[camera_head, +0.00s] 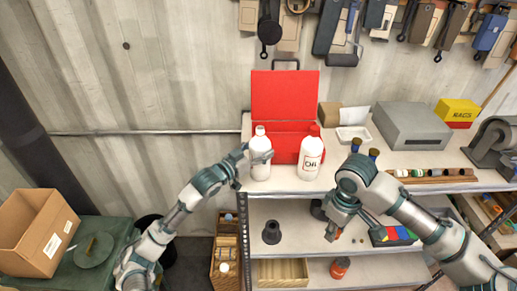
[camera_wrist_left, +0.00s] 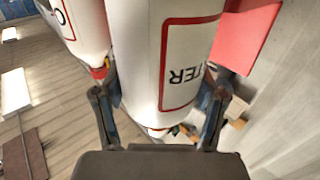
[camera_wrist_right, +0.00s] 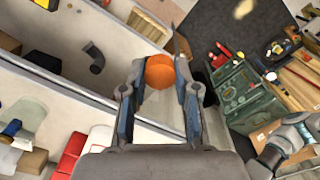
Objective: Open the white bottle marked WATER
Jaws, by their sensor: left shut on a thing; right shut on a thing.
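The white bottle marked WATER (camera_head: 260,160) stands upright on the bench top in front of the red case. My left gripper (camera_head: 247,158) is shut around its side; part of its red-framed label shows in the left wrist view (camera_wrist_left: 190,55). Its top looks white in the head view, with no coloured cap seen there. My right gripper (camera_head: 335,235) is low in front of the shelves, right of the bottle and apart from it. It is shut on a round orange cap-like thing (camera_wrist_right: 159,71), seen between its fingers in the right wrist view.
A second white bottle (camera_head: 310,160) with a red cap stands close to the right. The open red case (camera_head: 285,95) is behind. A grey box (camera_head: 412,125) and a white tray (camera_head: 353,134) are further right. Shelves below hold a dark funnel-like thing (camera_head: 271,233) and an orange bottle (camera_head: 340,268).

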